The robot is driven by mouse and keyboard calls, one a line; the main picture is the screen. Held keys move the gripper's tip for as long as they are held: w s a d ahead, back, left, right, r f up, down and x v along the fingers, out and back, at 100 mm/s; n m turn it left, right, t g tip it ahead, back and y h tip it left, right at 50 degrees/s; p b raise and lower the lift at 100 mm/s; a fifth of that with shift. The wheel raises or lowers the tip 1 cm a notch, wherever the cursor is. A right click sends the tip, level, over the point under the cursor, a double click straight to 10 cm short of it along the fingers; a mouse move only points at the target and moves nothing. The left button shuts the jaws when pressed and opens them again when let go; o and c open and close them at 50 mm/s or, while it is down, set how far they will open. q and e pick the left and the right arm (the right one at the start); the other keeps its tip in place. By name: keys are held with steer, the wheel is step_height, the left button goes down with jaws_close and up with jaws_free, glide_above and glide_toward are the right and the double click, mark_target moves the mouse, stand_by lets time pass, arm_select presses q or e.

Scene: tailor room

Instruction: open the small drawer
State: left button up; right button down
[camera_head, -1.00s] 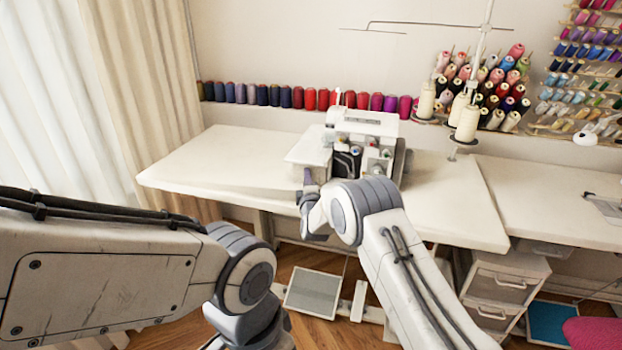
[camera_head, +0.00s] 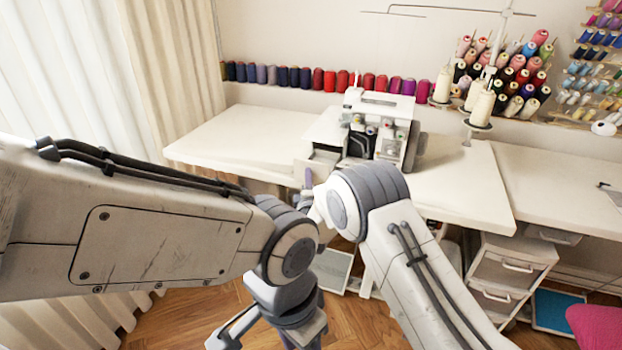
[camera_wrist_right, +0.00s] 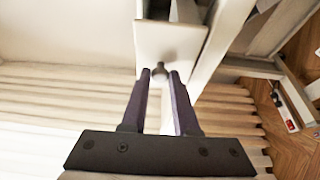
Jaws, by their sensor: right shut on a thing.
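The small drawer (camera_head: 302,171) shows in the head view as a pale front at the near table edge, below the white box left of the sewing machine. A dark gap shows behind it, so it stands partly out. In the right wrist view the pale drawer front (camera_wrist_right: 165,42) has a small dark knob (camera_wrist_right: 160,68). My right gripper (camera_wrist_right: 160,76) is shut on this knob, its two purple fingers either side of it. In the head view that gripper (camera_head: 308,182) is partly hidden by my right arm. My left gripper is low, cut off by the bottom edge, its jaws unclear.
The white sewing machine (camera_head: 375,130) stands on the pale table (camera_head: 230,140). Thread spools (camera_head: 300,78) line the back wall. A drawer unit (camera_head: 510,270) stands below right. A grey pedal (camera_head: 332,270) lies on the wooden floor. Curtains hang at left.

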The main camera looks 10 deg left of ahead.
steer(key=c, duration=0.7)
jaws_free()
steer(key=s, duration=0.3)
steer(key=s+d, duration=0.1)
steer(key=s, duration=0.6)
steer(key=shift+s+d, duration=0.2)
steer(key=shift+d, duration=0.1)
steer(key=shift+w, duration=0.1)
